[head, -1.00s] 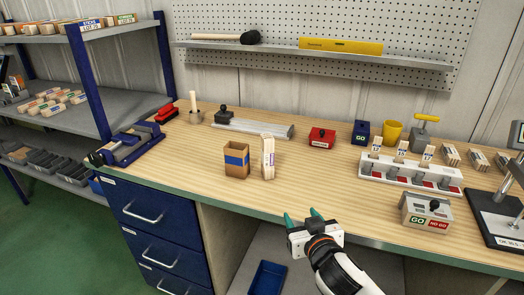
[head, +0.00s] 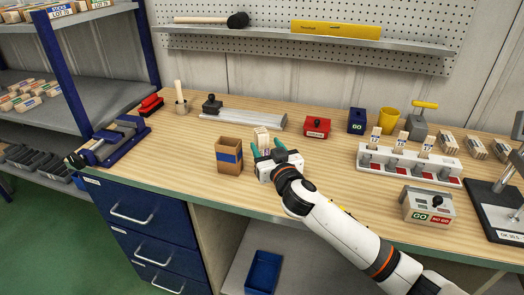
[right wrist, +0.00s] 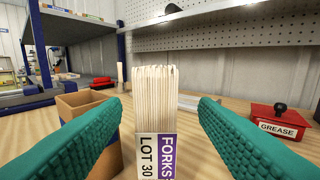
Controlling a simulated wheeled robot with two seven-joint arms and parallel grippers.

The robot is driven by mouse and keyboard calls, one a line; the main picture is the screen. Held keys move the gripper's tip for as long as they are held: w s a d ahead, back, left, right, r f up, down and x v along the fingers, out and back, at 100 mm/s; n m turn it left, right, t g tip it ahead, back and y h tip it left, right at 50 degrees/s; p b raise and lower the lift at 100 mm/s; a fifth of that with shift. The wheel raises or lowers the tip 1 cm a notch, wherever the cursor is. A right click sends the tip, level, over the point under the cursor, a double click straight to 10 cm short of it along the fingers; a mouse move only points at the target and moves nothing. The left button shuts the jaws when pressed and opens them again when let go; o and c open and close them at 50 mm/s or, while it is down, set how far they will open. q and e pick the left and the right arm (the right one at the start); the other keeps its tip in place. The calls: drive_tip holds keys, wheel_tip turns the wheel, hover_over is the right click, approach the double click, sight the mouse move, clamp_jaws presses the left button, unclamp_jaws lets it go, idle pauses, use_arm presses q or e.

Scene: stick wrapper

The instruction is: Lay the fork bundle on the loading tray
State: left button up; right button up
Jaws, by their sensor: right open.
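The fork bundle (head: 261,135) is a set of pale wooden sticks standing upright on the bench. In the right wrist view the bundle (right wrist: 154,95) shows a purple and white label reading FORKS LOT 30. My right gripper (head: 267,152) is open, with its green fingers on either side of the bundle in the picture. In the wrist view there are gaps between both fingers and the sticks. The gripper hides the bundle's lower part in the head view. I cannot tell for sure which fixture is the loading tray; a long grey metal piece (head: 250,120) lies behind the bundle. My left gripper is not in view.
An open cardboard box (head: 229,157) with a blue band stands just left of the bundle. A red GREASE box (head: 316,127) is behind to the right. A white rack (head: 410,166) with sticks and a GO/NO GO box (head: 428,205) are farther right. A blue clamp-like device (head: 112,142) is at the left end.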

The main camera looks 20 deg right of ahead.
sight(264, 146)
drive_tip(key=w, duration=0.2)
drive_tip(key=shift+w+a, duration=0.25)
drive_tip(key=shift+w, duration=0.05)
drive_tip(key=shift+w+f, duration=0.2)
drive_tip(key=shift+w, duration=0.3)
drive_tip(key=shift+s, duration=0.1)
drive_tip(key=c, duration=1.1)
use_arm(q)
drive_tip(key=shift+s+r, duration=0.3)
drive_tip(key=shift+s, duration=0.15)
use_arm(e)
drive_tip(key=shift+c, duration=0.2)
drive_tip(key=shift+r, duration=0.15)
